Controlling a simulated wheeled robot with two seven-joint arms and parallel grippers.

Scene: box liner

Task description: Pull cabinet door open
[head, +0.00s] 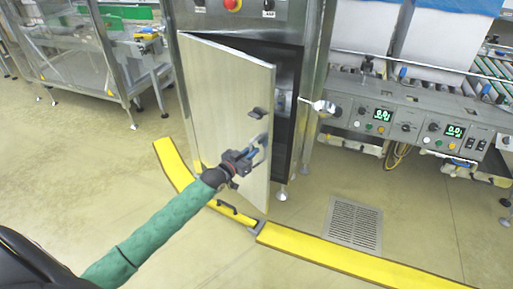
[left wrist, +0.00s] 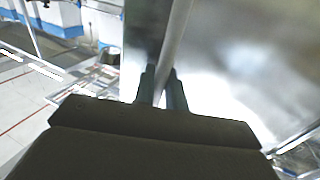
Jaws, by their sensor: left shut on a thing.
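The cabinet door (head: 225,110) is a pale grey metal panel hinged on its left side. It stands partly open, with a dark gap to the cabinet interior (head: 287,80) at its right edge. A small dark latch (head: 258,112) sits on the door near that edge. My left gripper (head: 262,150) is at the door's right edge, below the latch. In the left wrist view its two fingers (left wrist: 162,88) close on a narrow pale strip of the door (left wrist: 177,35); whether this is its edge or a bar is unclear. My right gripper is not in view.
A yellow floor barrier (head: 340,262) runs in front of the cabinet, passing close to the door's bottom. A handle-like part (head: 324,107) sticks out right of the opening. A control panel (head: 400,122) stands at right. A floor grate (head: 354,224) lies before it. Open floor lies left.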

